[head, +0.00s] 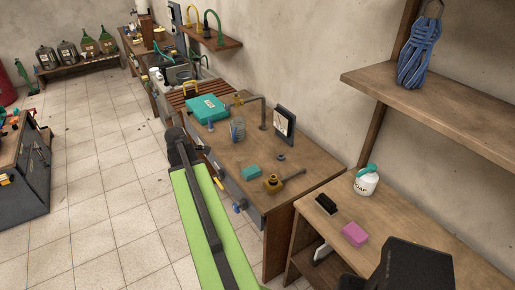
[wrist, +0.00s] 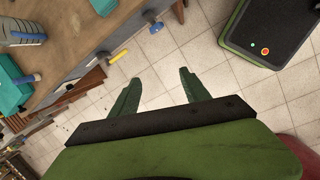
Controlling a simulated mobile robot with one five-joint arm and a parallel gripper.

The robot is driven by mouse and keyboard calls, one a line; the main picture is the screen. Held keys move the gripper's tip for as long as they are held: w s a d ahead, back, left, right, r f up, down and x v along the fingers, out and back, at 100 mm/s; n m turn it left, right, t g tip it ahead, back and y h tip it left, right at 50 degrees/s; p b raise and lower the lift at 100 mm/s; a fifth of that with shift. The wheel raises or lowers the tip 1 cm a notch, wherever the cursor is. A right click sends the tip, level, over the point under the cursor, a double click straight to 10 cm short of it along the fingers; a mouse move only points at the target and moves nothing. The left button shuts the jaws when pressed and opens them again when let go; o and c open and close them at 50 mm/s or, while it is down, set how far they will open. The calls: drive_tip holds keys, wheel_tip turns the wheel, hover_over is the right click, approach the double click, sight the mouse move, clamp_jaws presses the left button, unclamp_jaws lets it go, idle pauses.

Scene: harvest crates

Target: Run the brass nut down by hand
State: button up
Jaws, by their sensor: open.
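On the wooden workbench (head: 245,152), a brass-coloured piece (head: 273,184) lies near the front edge with a dark rod (head: 293,176) beside or through it. I cannot tell whether this piece is the brass nut. A small grey ring-like part (head: 281,157) lies behind it. Another brass-coloured fitting (head: 241,97) is farther back, by a bent pipe (head: 262,112). My gripper (wrist: 160,75) is open and empty in the wrist view, with its two green fingers over the tiled floor, off the bench's front side. It touches nothing there.
A teal case (head: 206,108), a clear jar (head: 238,129) and a small teal block (head: 252,172) occupy the bench. Blue and yellow handles (wrist: 152,22) stick out from its front.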

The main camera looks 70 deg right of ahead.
drive_tip(key=s+d+r+n+g+p, duration=0.1)
drive_tip(key=s+d+r+n+p, duration=0.15)
drive_tip(key=s+d, duration=0.85)
drive_tip(key=n+g, duration=0.1)
drive_tip(key=n, duration=0.1)
approach(273, 177)
drive_tip(key=shift+m+h, duration=0.25)
drive_tip(key=shift+h, duration=0.05)
drive_tip(key=b+x, duration=0.2)
drive_tip(key=b, duration=0.3)
drive_tip(key=b+x, duration=0.3)
drive_tip(key=b, duration=0.2)
drive_tip(key=b+x, duration=0.2)
drive_tip(key=b, duration=0.3)
drive_tip(key=shift+w+a+f, duration=0.1)
drive_tip(key=shift+a+f, duration=0.15)
drive_tip(key=shift+d+f+b, duration=0.25)
drive_tip(key=shift+f+b, duration=0.15)
drive_tip(key=shift+b, duration=0.25)
drive_tip(key=shift+r, duration=0.1)
drive_tip(key=shift+c, duration=0.3)
